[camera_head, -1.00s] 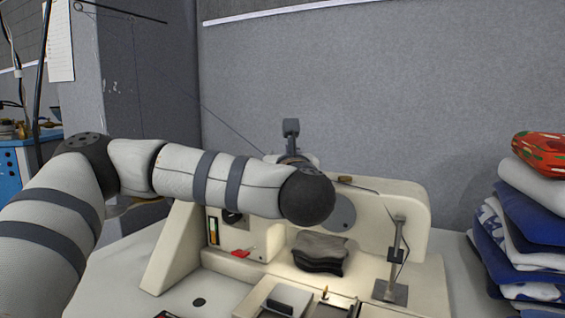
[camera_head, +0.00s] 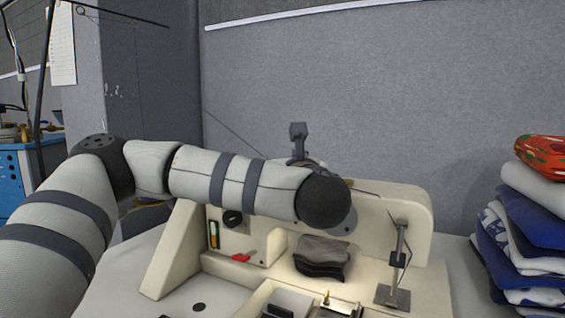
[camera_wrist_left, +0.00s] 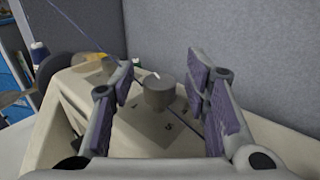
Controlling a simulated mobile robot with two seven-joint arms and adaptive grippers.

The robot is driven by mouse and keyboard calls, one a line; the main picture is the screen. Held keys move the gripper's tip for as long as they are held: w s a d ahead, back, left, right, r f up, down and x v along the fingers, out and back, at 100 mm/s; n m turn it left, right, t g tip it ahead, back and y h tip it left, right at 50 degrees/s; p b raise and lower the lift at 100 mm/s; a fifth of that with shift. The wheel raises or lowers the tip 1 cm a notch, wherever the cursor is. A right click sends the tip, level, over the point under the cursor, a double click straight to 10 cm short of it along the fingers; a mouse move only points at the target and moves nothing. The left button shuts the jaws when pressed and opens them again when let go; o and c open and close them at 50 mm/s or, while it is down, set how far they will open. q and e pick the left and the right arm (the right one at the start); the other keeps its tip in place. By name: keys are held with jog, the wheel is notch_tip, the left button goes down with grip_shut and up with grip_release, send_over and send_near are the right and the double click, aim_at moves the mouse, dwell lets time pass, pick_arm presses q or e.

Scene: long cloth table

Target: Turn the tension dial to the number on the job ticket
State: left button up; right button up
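The tension dial (camera_wrist_left: 159,93) is a grey round knob on top of the cream sewing machine, in the left wrist view. In the head view the cream machine (camera_head: 400,205) stands on the table, and my left arm hides the dial. No job ticket can be made out for sure. My right gripper is not in view.
A white sheet (camera_head: 62,45) hangs at upper left, its writing unreadable. Dark folded cloth (camera_head: 321,252) lies on the machine bed beside a thin metal post (camera_head: 402,250). A stack of folded blue and white cloth (camera_head: 530,230) stands at right. A grey wall (camera_head: 400,95) is behind.

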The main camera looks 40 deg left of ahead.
pick_arm(q)
jog(key=v, duration=0.6)
jog(key=shift+s+d+r, duration=0.1)
jog(key=shift+s+d, duration=0.05)
jog(key=shift+d, duration=0.2)
jog(key=shift+s+d, duration=0.3)
